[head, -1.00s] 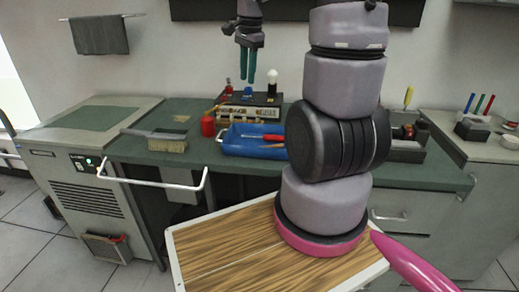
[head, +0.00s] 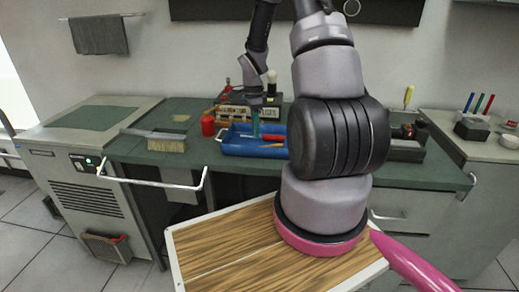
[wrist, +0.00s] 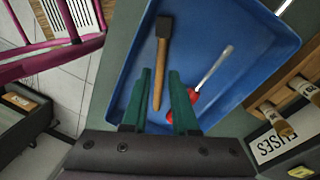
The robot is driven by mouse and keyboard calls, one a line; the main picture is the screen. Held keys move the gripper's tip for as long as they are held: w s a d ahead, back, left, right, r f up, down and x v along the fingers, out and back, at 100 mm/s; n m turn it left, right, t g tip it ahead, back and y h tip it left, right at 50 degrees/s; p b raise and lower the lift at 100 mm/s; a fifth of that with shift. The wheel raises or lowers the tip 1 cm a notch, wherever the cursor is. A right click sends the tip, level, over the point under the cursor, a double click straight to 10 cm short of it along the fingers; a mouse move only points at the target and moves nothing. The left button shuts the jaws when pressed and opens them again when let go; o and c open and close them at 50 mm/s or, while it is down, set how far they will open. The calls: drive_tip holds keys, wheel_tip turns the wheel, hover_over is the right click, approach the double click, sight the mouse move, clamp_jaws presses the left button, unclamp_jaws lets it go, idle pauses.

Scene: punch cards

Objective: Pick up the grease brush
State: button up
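The grease brush, seen as a wooden handle with a dark, flat head (wrist: 164,27), lies in the blue tray (wrist: 130,68) in the wrist view. In the head view its handle (head: 272,145) shows in the tray on the bench. My gripper (wrist: 160,72) is open, with its green fingers pointing into the tray. The brush handle appears between the two fingers in the wrist view. I cannot tell how far above it the fingertips are. My gripper also shows over the tray in the head view (head: 256,132).
A red-handled screwdriver (wrist: 207,82) lies in the tray close to the right finger. A fuse box (wrist: 275,138) stands beside the tray. A red can (head: 208,125) and a wide bench brush (head: 166,144) stand to the left on the bench (head: 130,150).

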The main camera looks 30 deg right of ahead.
drive_tip(key=f, duration=0.5)
drive_tip(key=shift+s+f, duration=0.15)
drive_tip(key=shift+s, duration=0.15)
clamp_jaws()
